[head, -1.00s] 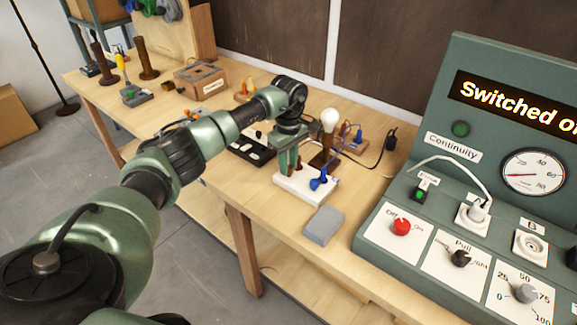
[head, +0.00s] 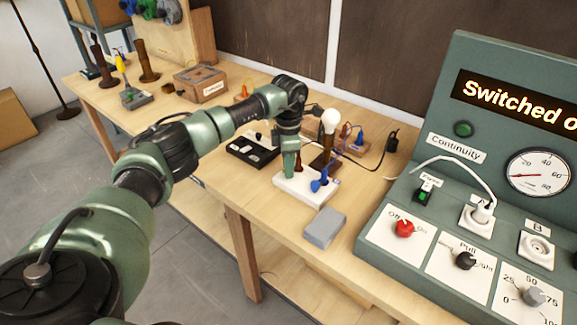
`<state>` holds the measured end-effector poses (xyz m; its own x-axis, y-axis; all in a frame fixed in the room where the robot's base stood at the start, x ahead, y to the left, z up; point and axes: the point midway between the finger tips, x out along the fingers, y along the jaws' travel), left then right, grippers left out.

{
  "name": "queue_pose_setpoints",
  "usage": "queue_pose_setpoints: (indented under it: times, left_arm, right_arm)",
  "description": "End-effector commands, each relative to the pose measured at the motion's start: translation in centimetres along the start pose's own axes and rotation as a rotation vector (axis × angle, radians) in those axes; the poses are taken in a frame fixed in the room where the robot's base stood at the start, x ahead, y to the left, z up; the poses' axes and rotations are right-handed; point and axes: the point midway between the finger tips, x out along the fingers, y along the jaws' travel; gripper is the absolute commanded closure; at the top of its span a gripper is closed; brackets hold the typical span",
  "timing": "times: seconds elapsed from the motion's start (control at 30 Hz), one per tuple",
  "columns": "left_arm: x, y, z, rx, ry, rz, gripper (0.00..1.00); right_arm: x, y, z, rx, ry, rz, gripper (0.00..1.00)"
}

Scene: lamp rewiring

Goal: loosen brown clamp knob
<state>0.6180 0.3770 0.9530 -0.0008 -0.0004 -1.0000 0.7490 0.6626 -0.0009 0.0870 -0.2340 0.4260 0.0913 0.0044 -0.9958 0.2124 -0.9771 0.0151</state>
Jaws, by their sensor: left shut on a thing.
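The white terminal block (head: 298,193) lies near the front edge of the bench. A blue knob (head: 317,186) stands on its right part. My left gripper (head: 289,172) points down at the left part of the block. It is shut on the brown clamp knob (head: 298,164). Only a little of the brown knob shows beside the green fingers, which overlap in this view and hide the rest. My right gripper is not in view.
A lamp with a white bulb (head: 331,121) stands just behind the block, with cables beside it. A grey block (head: 325,228) lies in front. A black tray (head: 254,149) sits to the left. The green test panel (head: 447,200) fills the right.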

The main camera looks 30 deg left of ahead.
Motion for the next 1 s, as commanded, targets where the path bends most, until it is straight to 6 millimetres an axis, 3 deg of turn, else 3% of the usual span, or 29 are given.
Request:
queue_pose_setpoints:
  times: [1.0]
  left_arm:
    - [-0.24, -0.05, 0.07, -0.967, -0.002, 0.003, 1.0]
  right_arm:
    - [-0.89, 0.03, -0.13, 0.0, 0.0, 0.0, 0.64]
